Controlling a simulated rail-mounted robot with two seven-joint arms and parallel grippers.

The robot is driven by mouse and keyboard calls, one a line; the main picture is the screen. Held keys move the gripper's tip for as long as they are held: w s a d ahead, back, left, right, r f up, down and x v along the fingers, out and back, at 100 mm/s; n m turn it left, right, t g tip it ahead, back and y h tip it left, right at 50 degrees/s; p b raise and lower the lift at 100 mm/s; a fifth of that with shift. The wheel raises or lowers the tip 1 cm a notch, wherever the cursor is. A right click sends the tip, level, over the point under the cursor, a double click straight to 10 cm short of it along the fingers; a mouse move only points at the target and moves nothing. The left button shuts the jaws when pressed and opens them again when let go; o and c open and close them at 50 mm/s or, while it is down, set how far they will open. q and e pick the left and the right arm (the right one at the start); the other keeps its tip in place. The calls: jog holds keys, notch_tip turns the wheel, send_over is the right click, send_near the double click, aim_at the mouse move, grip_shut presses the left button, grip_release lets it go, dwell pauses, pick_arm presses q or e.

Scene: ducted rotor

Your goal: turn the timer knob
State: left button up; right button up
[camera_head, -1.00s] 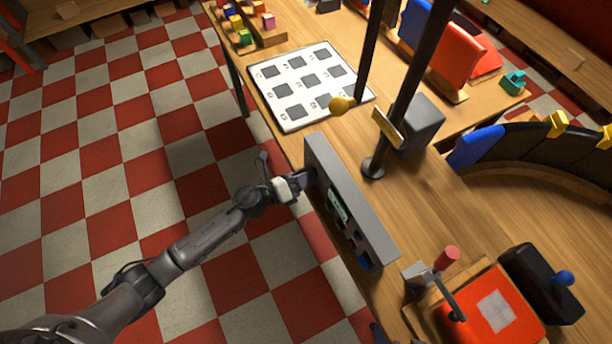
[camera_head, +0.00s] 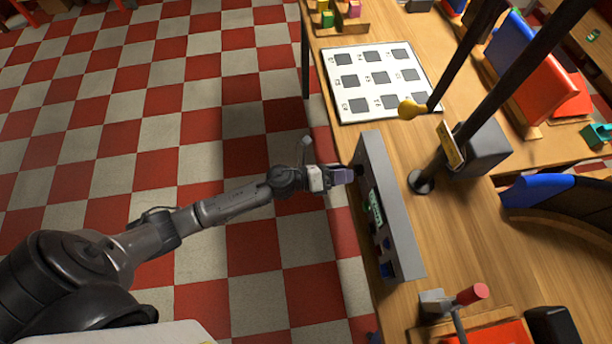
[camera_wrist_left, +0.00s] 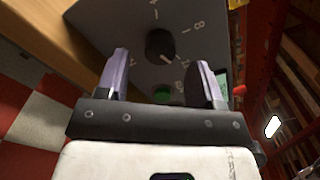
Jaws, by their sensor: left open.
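The timer knob (camera_wrist_left: 160,45) is a round black dial with a light pointer mark, on the grey face of a panel with white numbers around it. In the head view the grey panel box (camera_head: 392,205) stands upright along the near edge of the table. My left gripper (camera_wrist_left: 168,72) is open and empty in the left wrist view, its two purple fingers pointing at the panel, with the knob between and beyond the tips. In the head view my left gripper (camera_head: 346,175) is beside the panel's far end. I cannot tell whether it touches. My right gripper is not in view.
A white board with dark squares (camera_head: 376,78) lies behind the panel. A dark post (camera_head: 452,150) with a yellow sign rises from the table. A red-handled lever (camera_head: 470,295) stands near the panel's near end.

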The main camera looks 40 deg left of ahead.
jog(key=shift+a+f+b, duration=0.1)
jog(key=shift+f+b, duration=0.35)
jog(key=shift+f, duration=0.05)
pick_arm(q)
jog(key=v, duration=1.1)
jog(key=shift+s, duration=0.1)
